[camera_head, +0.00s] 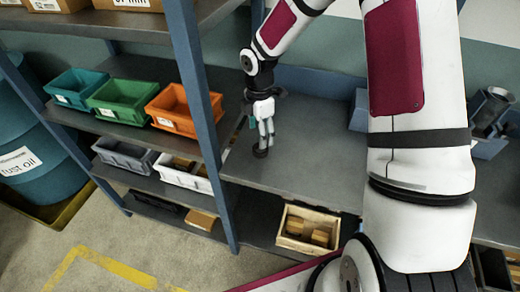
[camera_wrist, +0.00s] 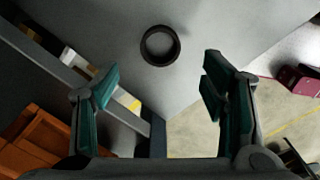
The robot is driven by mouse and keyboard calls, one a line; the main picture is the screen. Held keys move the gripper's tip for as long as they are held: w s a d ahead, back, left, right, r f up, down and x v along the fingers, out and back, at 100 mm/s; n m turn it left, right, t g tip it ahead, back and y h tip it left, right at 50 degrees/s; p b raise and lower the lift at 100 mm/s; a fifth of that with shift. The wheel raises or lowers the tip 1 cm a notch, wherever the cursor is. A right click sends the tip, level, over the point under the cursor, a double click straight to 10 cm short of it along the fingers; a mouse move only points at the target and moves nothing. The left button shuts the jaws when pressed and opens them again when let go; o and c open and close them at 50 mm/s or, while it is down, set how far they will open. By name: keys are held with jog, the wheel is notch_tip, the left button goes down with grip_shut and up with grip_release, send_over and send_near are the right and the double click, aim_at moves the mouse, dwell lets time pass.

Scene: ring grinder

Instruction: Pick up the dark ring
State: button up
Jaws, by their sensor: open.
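The dark ring (camera_wrist: 160,61) lies flat on the grey shelf surface (camera_wrist: 205,40) in the wrist view, centred ahead of the fingers. My gripper (camera_wrist: 163,88) is open and empty, with one teal-padded finger on each side of the picture and the ring beyond them, apart from both. In the head view my gripper (camera_head: 264,140) points down over the grey shelf, near its left front part. The dark ring (camera_head: 261,152) shows there just below the fingertips, partly hidden by them.
A blue upright post (camera_head: 203,110) stands left of my gripper. Orange (camera_head: 180,112), green (camera_head: 123,98) and teal (camera_head: 77,88) bins sit on the neighbouring shelf. A wooden crate (camera_head: 283,239) is on the level below. The grey shelf right of the ring is clear.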

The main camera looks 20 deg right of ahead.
jog(key=shift+d+f+p, duration=0.2)
jog(key=shift+f+p, duration=0.25)
jog(key=shift+f, duration=3.05)
jog(key=c, duration=1.3)
